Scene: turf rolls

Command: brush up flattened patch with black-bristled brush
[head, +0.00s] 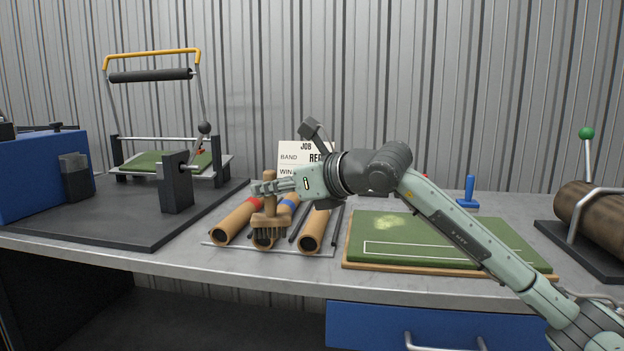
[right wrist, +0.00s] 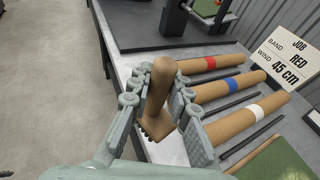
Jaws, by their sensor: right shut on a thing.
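My right gripper (head: 268,187) is shut on the upright wooden handle of a brush (head: 270,222). The brush has a wooden block with dark bristles pointing down, in front of the middle tube in the head view. In the right wrist view the fingers (right wrist: 163,90) close around the brush handle (right wrist: 160,88). A green turf mat (head: 455,232) lies on a wooden board to the right, under my forearm. A pale, yellowish flattened patch (head: 388,222) shows near its back left. The brush is apart from the turf. My left gripper is not in view.
Cardboard tubes with red (right wrist: 210,64), blue (right wrist: 232,84) and white (right wrist: 255,110) bands lie on a rack. A job card (right wrist: 288,57) reads RED, 45 cm. A roller frame (head: 175,158) stands left; a brown roll (head: 590,207) sits right. A blue-handled tool (head: 469,190) stands behind the turf.

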